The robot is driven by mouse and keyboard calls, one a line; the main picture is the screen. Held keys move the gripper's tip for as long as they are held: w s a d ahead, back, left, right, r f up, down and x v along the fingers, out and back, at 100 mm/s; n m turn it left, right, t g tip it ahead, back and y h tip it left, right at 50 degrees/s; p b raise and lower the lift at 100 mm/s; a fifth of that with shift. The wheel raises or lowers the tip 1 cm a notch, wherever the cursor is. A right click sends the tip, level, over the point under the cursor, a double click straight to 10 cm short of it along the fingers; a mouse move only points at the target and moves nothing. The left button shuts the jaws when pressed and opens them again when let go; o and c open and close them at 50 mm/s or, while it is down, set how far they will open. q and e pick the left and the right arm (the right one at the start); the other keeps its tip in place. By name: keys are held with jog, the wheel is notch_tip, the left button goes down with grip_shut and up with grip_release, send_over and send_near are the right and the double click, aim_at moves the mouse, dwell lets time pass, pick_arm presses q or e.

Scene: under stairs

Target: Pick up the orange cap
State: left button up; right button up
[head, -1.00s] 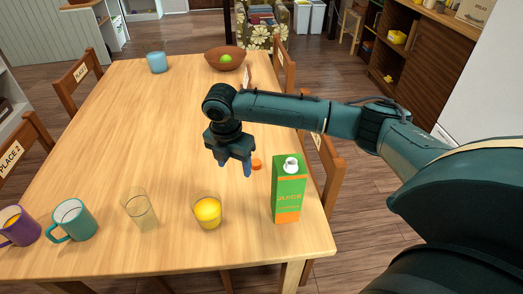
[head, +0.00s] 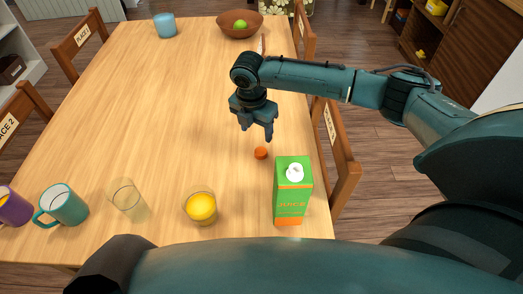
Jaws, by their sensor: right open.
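The small orange cap (head: 261,153) lies on the wooden table (head: 170,110), behind and left of the green and orange juice carton (head: 291,195). The carton stands upright with a white spout on top. My right gripper (head: 257,135) points down above the table, a little behind the cap in the picture. Its fingers are apart and empty, not touching the cap. My left gripper is not in view.
A glass of orange juice (head: 201,208), an empty glass (head: 127,199), a teal mug (head: 63,206) and a purple mug (head: 13,207) stand along the near edge. A blue cup (head: 164,26) and a brown bowl (head: 240,24) with a green fruit are at the far end. The table's middle is clear.

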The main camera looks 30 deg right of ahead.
aim_at(261, 151)
jog(key=f, duration=0.3)
jog(key=shift+w+d+f, duration=0.15)
jog(key=shift+d+f, duration=0.1)
jog(key=shift+f, duration=0.1)
jog(key=shift+d+f, duration=0.1)
jog(key=shift+f, duration=0.45)
jog(key=f, duration=0.4)
jog(key=shift+d+f, duration=0.2)
jog(key=shift+d, duration=0.1)
